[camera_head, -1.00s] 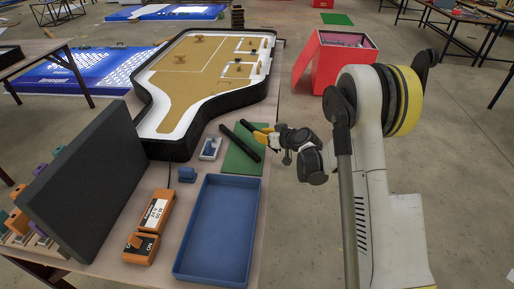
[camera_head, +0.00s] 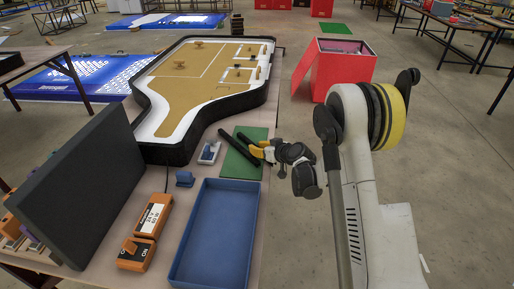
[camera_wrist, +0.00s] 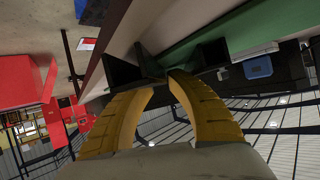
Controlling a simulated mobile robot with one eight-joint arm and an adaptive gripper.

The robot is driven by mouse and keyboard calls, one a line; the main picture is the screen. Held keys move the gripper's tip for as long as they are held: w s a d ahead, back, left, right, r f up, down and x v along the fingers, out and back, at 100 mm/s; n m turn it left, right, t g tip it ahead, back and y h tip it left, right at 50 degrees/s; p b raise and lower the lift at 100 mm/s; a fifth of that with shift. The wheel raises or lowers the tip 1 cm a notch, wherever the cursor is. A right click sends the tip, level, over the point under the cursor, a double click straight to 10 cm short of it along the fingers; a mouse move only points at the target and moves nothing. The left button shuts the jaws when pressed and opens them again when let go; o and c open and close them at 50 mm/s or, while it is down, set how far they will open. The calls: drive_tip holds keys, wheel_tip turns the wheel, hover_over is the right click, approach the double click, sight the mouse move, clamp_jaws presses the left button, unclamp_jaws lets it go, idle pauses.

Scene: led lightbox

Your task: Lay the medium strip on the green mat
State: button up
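The green mat (camera_head: 237,169) lies on the table's right side, beyond the blue tray; it also shows in the wrist view (camera_wrist: 232,25). One black strip (camera_head: 236,146) lies slantwise over the mat. My gripper (camera_head: 254,149) has yellow fingers and is at the mat's right side. Its fingertips (camera_wrist: 162,78) are drawn close together around a second dark strip (camera_head: 244,138), which appears held at or just above the mat. Its dark ends show beside the fingers in the wrist view. Contact with the mat is unclear. I cannot tell which strip is the medium one.
The blue tray (camera_head: 220,210), orange devices (camera_head: 153,214), a small blue block (camera_head: 185,179) and a grey-white switch (camera_head: 209,152) are on the table. A dark panel (camera_head: 85,185) stands left. A black-walled board (camera_head: 205,85) is behind. A red box (camera_head: 343,70) stands on the floor.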

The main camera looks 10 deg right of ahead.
drive_tip(key=shift+s+d+r, duration=0.1)
drive_tip(key=shift+s+r, duration=0.1)
drive_tip(key=shift+r, duration=0.1)
drive_tip(key=p+v, duration=0.4)
drive_tip(key=v, duration=0.7)
drive_tip(key=shift+s+r+p, duration=0.15)
drive_tip(key=shift+s+p, duration=0.05)
drive_tip(key=shift+p, duration=0.1)
drive_tip(key=s+a+r+m+g+h, duration=0.1)
drive_tip(key=s+a+r+g+h, duration=0.2)
drive_tip(key=s+r, duration=0.9)
drive_tip(key=s+r+m+h, duration=0.1)
drive_tip(key=s+r, duration=0.1)
drive_tip(key=s, duration=0.8)
drive_tip(key=s+d+r+m+g+h, duration=0.1)
drive_tip(key=s+r+m, duration=0.1)
drive_tip(key=s, duration=0.9)
drive_tip(key=shift+r+g+h, duration=0.3)
drive_tip(key=shift+r, duration=0.15)
drive_tip(key=shift+d, duration=0.15)
